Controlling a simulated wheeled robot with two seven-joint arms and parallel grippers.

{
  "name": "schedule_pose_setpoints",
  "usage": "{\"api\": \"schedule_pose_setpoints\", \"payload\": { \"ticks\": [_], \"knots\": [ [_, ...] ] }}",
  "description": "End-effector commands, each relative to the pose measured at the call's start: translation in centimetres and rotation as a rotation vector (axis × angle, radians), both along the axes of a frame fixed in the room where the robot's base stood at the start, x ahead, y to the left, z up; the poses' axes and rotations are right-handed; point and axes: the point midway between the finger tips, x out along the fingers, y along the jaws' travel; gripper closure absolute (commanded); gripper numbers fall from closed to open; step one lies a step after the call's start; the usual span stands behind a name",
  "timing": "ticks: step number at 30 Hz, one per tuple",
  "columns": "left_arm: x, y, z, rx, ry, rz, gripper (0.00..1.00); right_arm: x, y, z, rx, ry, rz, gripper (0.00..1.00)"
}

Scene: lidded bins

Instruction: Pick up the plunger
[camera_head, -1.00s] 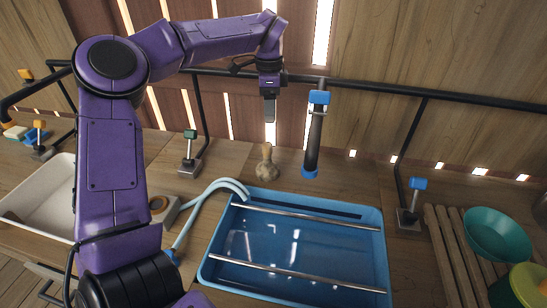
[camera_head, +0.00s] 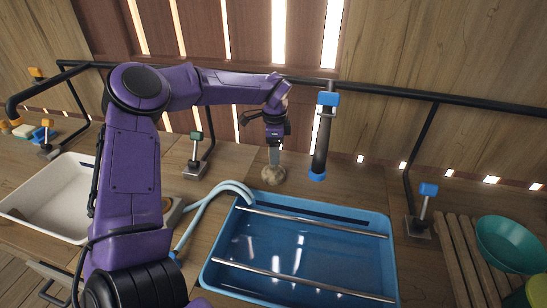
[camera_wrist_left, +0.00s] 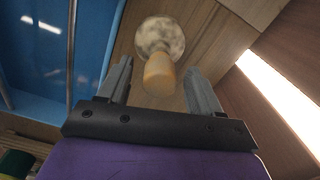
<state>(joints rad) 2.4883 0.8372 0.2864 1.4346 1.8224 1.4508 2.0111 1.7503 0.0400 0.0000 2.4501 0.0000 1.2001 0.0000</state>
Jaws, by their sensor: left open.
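The plunger (camera_head: 273,176) looks like a short wooden handle on a round, mottled pale base. It stands on the wooden counter behind the blue basin. In the left wrist view the plunger (camera_wrist_left: 160,38) shows with its handle pointing toward my gripper. My left gripper (camera_head: 274,157) points down right above the plunger and hides most of its handle in the head view. In the left wrist view the left gripper (camera_wrist_left: 161,80) is open, with one finger on each side of the handle. No grip on it shows. My right gripper is in neither view.
The blue basin (camera_head: 215,262) with metal bars lies in front of the plunger. A dark tube with blue ends (camera_head: 321,140) hangs just right of the gripper. A black rail (camera_head: 380,92) runs behind. A white tray (camera_head: 30,215) is at left, a teal bowl (camera_head: 505,245) at right.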

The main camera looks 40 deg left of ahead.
Motion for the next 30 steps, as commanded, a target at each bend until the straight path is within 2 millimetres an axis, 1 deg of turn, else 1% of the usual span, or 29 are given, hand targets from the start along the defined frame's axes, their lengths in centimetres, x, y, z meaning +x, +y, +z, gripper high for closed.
{"api": "schedule_pose_setpoints", "payload": {
  "ticks": [5,6,8,9,12,20,23,26,29,30],
  "knots": [
    [0.0,0.0,-0.1,0.0,-0.001,0.0,0.35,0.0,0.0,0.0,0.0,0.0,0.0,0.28],
    [0.0,0.0,-0.1,0.0,-0.001,0.0,0.39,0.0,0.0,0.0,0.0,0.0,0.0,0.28],
    [0.0,0.0,-0.1,0.0,-0.001,0.0,0.58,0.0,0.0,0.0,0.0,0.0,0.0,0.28],
    [0.0,0.0,-0.1,0.0,-0.001,0.0,0.71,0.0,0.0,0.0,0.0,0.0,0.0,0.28],
    [0.0,0.0,-0.1,0.0,-0.001,0.0,1.0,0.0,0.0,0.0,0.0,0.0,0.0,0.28],
    [0.0,0.0,0.0,0.0,-0.001,0.0,1.0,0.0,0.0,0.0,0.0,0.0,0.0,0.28],
    [0.1,0.0,0.3,0.001,-0.002,0.0,1.0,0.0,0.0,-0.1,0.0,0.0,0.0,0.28],
    [0.1,0.0,1.2,0.001,-0.004,0.001,1.0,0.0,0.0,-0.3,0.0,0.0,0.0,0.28],
    [0.1,0.0,3.0,0.0,-0.006,0.001,1.0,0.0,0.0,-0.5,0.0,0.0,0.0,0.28],
    [-0.4,-0.5,3.7,-0.002,-0.007,-0.001,1.0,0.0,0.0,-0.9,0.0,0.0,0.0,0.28]
  ]
}}
